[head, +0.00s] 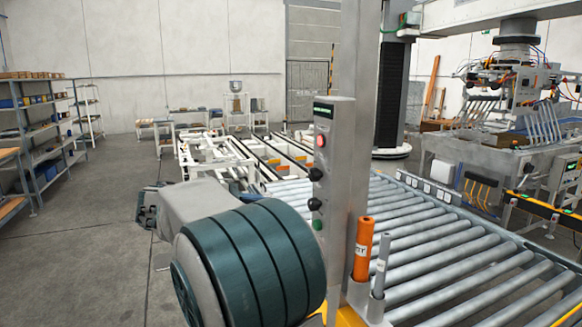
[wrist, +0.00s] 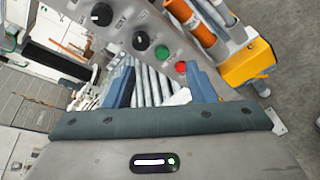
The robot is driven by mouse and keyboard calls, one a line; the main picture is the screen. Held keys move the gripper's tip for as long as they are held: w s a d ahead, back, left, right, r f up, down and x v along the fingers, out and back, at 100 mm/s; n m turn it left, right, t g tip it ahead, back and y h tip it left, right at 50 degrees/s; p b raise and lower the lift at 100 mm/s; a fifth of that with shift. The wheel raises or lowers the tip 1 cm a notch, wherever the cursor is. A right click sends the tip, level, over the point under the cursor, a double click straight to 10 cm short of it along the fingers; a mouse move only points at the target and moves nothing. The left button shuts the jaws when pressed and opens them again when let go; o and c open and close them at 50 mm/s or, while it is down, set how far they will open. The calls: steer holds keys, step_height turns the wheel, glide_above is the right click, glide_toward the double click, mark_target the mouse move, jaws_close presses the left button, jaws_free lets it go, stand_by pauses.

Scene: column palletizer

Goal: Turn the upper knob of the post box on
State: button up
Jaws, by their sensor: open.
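The grey post box (head: 337,150) stands at the middle of the head view, with a display and a red lamp near its top. The upper knob (head: 315,174) is black and sits above the lower knob (head: 314,204) and a green button. In the wrist view the box face is tilted. The upper knob (wrist: 102,14) is at the top left, and the lower knob (wrist: 140,40) is nearer the middle. My gripper (wrist: 160,75) is open and empty, its blue fingers apart. The upper knob is beyond the left finger, not between the fingers. The knob's setting is hard to tell.
An orange cylinder (head: 363,249) and a thin grey one stand beside the post. A roller conveyor (head: 450,240) runs to the right. A red button (wrist: 180,67) shows near the fingers. Shelves (head: 40,130) stand far left, with open floor before them.

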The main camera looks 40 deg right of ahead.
mark_target(311, 176)
steer(key=w+r+g+h, duration=0.1)
steer(key=w+r+h, duration=0.2)
steer(key=r, duration=0.3)
steer(key=d+p, duration=0.1)
steer(key=d, duration=0.3)
steer(key=s+d+p, duration=0.1)
steer(key=d, duration=0.3)
steer(key=s+d+p, duration=0.1)
steer(key=d, duration=0.3)
steer(key=shift+s+d+f, duration=0.1)
steer(key=shift+s+d, duration=0.05)
steer(key=shift+d, duration=0.15)
steer(key=c, duration=1)
